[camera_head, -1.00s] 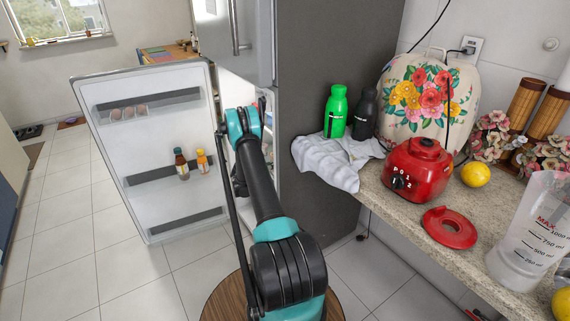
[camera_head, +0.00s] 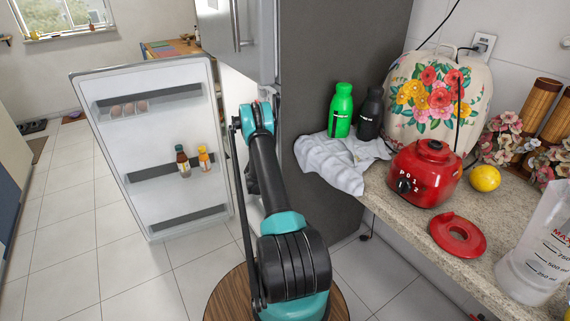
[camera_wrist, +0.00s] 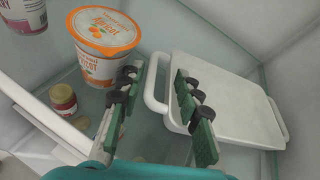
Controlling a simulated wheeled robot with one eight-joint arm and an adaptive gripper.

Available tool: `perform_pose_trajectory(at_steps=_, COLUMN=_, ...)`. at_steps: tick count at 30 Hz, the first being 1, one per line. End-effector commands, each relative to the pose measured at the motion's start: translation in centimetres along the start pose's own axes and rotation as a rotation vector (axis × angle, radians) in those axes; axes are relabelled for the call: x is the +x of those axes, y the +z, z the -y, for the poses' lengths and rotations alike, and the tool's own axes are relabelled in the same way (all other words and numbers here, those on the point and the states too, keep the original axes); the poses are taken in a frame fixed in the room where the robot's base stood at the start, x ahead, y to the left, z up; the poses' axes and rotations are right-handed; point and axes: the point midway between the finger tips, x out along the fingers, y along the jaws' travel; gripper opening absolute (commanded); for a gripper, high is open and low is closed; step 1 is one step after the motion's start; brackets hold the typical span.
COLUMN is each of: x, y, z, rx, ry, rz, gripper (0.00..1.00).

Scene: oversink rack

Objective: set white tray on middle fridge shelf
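The white tray (camera_wrist: 232,104) lies on a glass fridge shelf (camera_wrist: 153,142) in the wrist view, with a loop handle at each short end. My gripper (camera_wrist: 158,74) is open, its two green-padded fingers apart. The tray's near handle (camera_wrist: 153,88) shows between the fingers, and I cannot tell whether either finger touches it. The right finger overlaps the tray's left edge. In the head view my arm reaches into the open fridge, and the gripper and tray are hidden there. I cannot tell which shelf this is.
The open fridge door (camera_head: 150,150) is left of my arm. The grey fridge side (camera_head: 335,50) and counter (camera_head: 480,215) are on the right.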

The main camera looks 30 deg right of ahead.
Motion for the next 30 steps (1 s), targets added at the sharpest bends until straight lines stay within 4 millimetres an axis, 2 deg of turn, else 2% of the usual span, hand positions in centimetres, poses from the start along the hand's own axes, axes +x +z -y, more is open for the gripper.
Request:
perform_pose_trajectory(at_steps=7, x=-0.1, y=0.0, z=0.0, rx=0.000, ry=0.000, rz=0.000, gripper=0.34)
perform_pose_trajectory(at_steps=11, x=-1.1, y=0.0, z=-0.1, rx=-0.001, ry=0.002, rz=0.001, gripper=0.34)
perform_pose_trajectory(at_steps=24, x=-9.4, y=0.1, z=-0.1, rx=-0.001, ry=0.002, rz=0.001, gripper=0.34)
perform_pose_trajectory(at_steps=30, x=-11.6, y=0.0, z=0.0, rx=-0.001, ry=0.001, rz=0.000, gripper=0.34)
